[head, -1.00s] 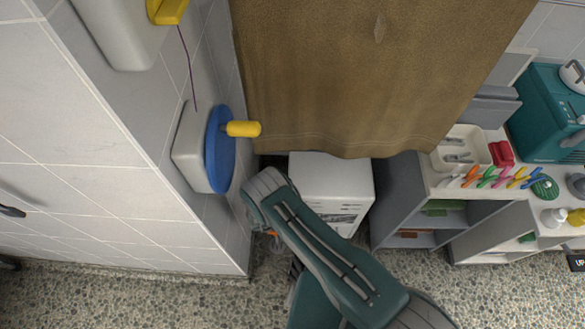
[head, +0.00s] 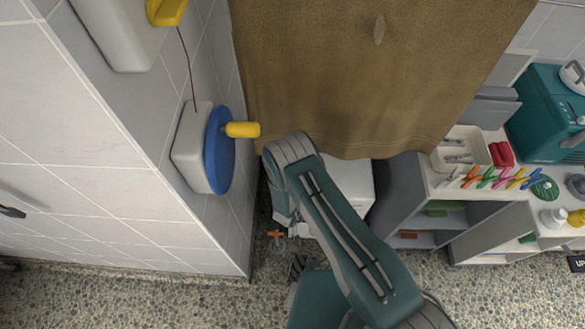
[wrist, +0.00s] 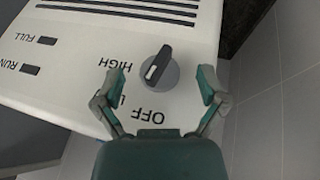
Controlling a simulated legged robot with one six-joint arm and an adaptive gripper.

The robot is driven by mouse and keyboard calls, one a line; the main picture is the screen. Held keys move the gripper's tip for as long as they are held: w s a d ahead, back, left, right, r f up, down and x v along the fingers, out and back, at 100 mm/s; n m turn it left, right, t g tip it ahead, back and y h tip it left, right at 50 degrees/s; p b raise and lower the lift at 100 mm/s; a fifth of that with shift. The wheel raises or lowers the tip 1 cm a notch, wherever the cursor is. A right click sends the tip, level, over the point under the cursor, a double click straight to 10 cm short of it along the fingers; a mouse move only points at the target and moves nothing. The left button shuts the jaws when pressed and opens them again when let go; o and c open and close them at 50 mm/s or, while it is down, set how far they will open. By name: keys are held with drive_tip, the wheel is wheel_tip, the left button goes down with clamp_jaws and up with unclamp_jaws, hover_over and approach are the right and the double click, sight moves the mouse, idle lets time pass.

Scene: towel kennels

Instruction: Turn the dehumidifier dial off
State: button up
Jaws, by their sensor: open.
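The dehumidifier (head: 357,184) is a white box on the floor below the brown towel, partly hidden by my arm in the head view. In the wrist view its white panel (wrist: 90,60) fills the upper left, with printed labels HIGH, L (partly hidden) and OFF. The dial (wrist: 159,70) is a round grey knob with a dark pointer bar, standing between the labels and the vents. My gripper (wrist: 163,78) is open, with one finger on each side of the dial and apart from it. In the head view the gripper's fingers are hidden behind my arm.
A blue wheel with a yellow handle (head: 242,129) sticks out from the tiled wall on the left. The brown towel (head: 350,70) hangs behind my arm. Grey shelves (head: 400,195) with a tray (head: 462,148) and coloured clips stand to the right. The pebbled floor is open in front.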

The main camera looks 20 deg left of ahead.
drive_tip(key=shift+w+d+m+g+y, duration=0.1)
drive_tip(key=shift+d+m+g+y, duration=0.1)
drive_tip(key=shift+y, duration=0.5)
drive_tip(key=shift+d+m+g+y, duration=0.1)
drive_tip(key=shift+g+y, duration=0.1)
drive_tip(key=shift+y, duration=0.5)
